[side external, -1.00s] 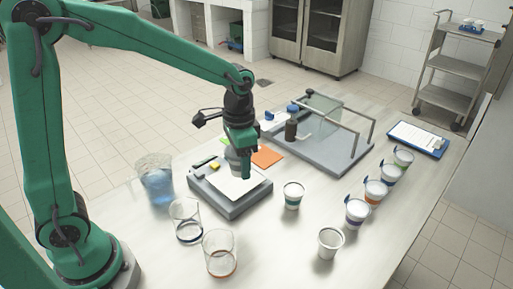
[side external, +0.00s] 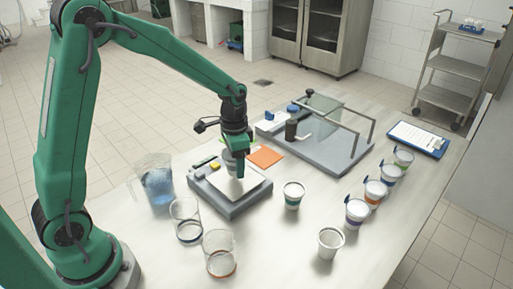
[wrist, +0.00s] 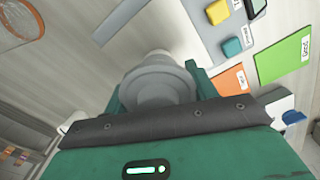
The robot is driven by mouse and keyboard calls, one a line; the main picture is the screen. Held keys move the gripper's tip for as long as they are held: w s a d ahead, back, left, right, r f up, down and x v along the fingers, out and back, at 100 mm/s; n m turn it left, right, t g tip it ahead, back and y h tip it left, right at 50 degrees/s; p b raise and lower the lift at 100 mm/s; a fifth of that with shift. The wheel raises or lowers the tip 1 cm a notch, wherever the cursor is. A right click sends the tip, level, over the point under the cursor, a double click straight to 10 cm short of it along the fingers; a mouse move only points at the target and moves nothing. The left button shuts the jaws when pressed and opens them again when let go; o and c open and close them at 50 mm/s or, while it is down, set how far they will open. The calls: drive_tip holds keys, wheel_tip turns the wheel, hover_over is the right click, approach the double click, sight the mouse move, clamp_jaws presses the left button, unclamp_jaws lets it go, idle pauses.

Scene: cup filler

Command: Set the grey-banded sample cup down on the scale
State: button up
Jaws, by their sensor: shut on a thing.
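My gripper (side external: 235,168) is shut on a grey cup (side external: 230,163) over the scale's pale plate (side external: 252,184). In the wrist view, the cup (wrist: 160,82) sits between the two fingers of my gripper (wrist: 158,85), and its rim and grey side show. The scale (side external: 232,208) is a low grey box with a yellow button. In the wrist view, part of the scale's panel (wrist: 208,33) shows with yellow and teal buttons. The fingers partly hide the cup in the side view, and I cannot tell whether its base touches the plate.
A green-banded cup (side external: 293,195) and a plain cup (side external: 330,242) stand right of the scale. A jug of blue liquid (side external: 155,182) and two clear beakers (side external: 186,220) stand at the left. An orange card (side external: 265,157) and a grey rig (side external: 320,145) lie behind.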

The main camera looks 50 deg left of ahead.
drive_tip(key=shift+f, duration=1.1)
drive_tip(key=shift+f, duration=0.15)
drive_tip(key=o, duration=1.3)
wheel_tip(320, 180, up, 12)
drive_tip(key=shift+r, duration=0.2)
drive_tip(key=shift+s, duration=0.1)
